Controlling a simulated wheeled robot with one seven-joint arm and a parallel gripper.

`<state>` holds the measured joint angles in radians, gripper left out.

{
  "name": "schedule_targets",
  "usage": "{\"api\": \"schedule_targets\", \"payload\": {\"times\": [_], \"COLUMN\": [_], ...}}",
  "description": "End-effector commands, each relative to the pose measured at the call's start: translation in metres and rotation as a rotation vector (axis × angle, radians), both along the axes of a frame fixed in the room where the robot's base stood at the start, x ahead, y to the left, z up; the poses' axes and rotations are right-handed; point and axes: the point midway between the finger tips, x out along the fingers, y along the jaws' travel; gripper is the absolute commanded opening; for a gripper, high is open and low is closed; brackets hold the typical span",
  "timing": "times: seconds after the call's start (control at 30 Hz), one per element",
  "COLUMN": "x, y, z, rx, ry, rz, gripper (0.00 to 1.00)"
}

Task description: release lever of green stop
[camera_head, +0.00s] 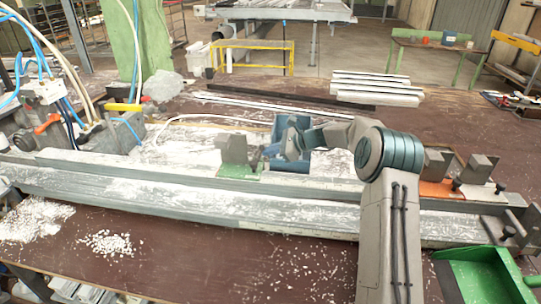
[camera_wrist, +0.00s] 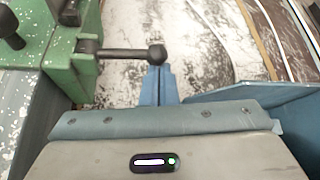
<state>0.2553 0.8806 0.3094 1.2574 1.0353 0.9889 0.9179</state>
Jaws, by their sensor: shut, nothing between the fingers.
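The green stop (camera_head: 240,171) sits on the long metal rail, a grey block (camera_head: 234,149) on it. In the wrist view the green stop (camera_wrist: 70,62) fills the upper left. Its lever (camera_wrist: 122,53) is a dark rod sticking out to the right, ending in a black ball knob (camera_wrist: 156,54). My gripper (camera_wrist: 157,70) has its blue fingers shut together with nothing between them. The fingertips are right at the knob and partly hidden behind it; I cannot tell if they touch. In the head view my gripper (camera_head: 268,153) is just right of the green stop; the lever is not clear there.
An orange stop (camera_head: 437,188) and a white stop (camera_head: 478,191) sit farther right on the rail. A green dustpan (camera_head: 482,275) lies at the front right.

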Motion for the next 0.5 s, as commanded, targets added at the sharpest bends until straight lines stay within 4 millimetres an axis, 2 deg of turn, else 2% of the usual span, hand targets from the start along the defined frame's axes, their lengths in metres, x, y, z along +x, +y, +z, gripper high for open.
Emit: {"api": "schedule_targets", "payload": {"times": [0.5], "x": [-0.003], "y": [0.0], "z": [0.014], "rx": [-0.064], "ry": [-0.329], "rz": [-0.001], "gripper": [0.0]}}
